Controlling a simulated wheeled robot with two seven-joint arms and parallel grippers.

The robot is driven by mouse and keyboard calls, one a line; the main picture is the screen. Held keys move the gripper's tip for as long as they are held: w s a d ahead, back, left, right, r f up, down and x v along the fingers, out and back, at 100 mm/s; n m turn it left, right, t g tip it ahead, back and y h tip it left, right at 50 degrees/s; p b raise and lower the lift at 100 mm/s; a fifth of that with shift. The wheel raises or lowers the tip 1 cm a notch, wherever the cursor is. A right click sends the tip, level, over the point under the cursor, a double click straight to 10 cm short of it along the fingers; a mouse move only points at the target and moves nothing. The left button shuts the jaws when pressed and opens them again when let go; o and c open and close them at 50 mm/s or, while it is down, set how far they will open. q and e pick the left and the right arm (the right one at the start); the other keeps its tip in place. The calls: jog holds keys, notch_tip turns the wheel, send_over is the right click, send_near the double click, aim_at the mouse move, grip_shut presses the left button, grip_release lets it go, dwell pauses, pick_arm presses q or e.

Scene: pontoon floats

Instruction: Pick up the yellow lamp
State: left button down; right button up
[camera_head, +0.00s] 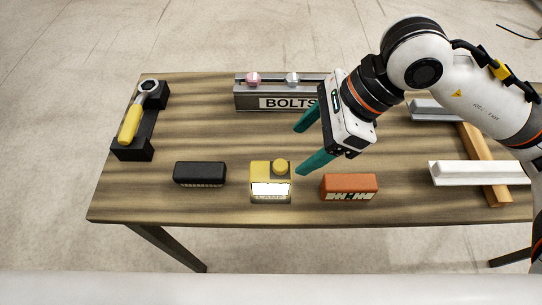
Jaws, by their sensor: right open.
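The yellow lamp (260,171) is a small box with a round yellow knob on top and a bright white front panel, with a label below it. It stands upright near the front edge of the wooden table (200,130), between a black box and an orange box. My right gripper (306,148) reaches in from the right with its teal fingers spread apart and empty. The fingertips are just to the right of the lamp and somewhat above the table; they appear apart from it. My left gripper is not in view.
The black box (199,174) stands left of the lamp and the orange box (349,187) right. A grey BOLTS tray (258,98) is at the back. A yellow-handled wrench (131,122) rests on a black holder (153,120) at left. White bars (480,173) lie on wood at right.

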aim_at(271, 170)
jog(key=p+x, duration=0.1)
jog(key=x, duration=0.5)
jog(key=shift+w+a+f+p, duration=0.1)
jog(key=shift+a+f+p, duration=0.25)
jog(key=shift+f+p, duration=0.25)
jog(key=p+x, duration=0.1)
jog(key=x, duration=0.2)
jog(key=shift+a+f, duration=0.4)
jog(key=shift+f, duration=0.2)
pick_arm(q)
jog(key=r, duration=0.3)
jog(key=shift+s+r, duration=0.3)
pick_arm(e)
jog(key=shift+c, duration=0.4)
jog(key=c, duration=0.6)
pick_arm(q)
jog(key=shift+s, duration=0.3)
pick_arm(e)
grip_shut()
